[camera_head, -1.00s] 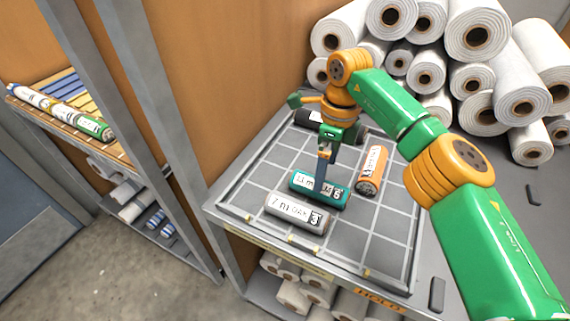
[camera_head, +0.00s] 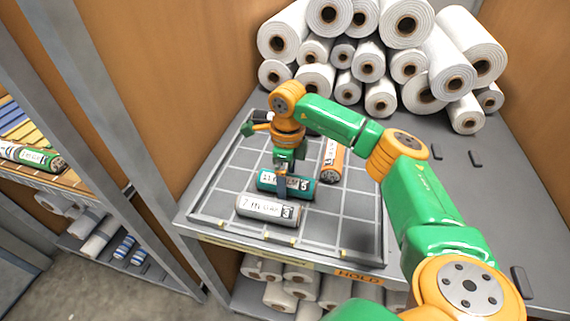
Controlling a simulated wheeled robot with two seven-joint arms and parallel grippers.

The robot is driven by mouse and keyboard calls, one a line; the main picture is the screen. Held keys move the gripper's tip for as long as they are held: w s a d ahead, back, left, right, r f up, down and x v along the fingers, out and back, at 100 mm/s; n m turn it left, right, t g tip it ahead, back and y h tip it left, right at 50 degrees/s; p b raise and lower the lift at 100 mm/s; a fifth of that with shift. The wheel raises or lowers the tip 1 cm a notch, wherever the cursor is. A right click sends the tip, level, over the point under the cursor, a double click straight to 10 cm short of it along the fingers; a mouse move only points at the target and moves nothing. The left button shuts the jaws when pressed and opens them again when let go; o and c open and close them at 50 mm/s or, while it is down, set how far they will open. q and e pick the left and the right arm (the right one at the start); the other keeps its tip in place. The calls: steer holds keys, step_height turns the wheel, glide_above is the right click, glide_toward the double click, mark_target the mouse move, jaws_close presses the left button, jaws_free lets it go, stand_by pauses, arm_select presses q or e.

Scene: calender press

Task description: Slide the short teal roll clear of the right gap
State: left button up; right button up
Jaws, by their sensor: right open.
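The short teal roll (camera_head: 301,189) lies on the gridded tray (camera_head: 345,205), just behind a grey roll (camera_head: 258,207) with a white label. My right gripper (camera_head: 283,188) points straight down over the middle of the teal roll, and its fingers cover part of the label. It is open; whether the fingers touch the roll I cannot tell. An orange roll (camera_head: 334,158) lies to the right and behind, turned across the others. A dark roll at the back is mostly hidden by my right wrist. The right gap cannot be made out clearly. My left gripper is out of view.
White rolls (camera_head: 368,62) are piled behind the tray. A grey post (camera_head: 95,150) and a shelf (camera_head: 75,185) with rolls stand at the left. The tray has a raised rim (camera_head: 235,233) with yellow marks. Its right front squares are bare.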

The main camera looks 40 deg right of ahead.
steer(key=c, duration=1.5)
steer(key=shift+w+a, duration=0.15)
steer(key=shift+a, duration=0.05)
jaws_close()
steer(key=shift+w+a, duration=0.5)
steer(key=shift+w, duration=0.15)
steer(key=o, duration=1.5)
jaws_free()
steer(key=shift+r, duration=0.1)
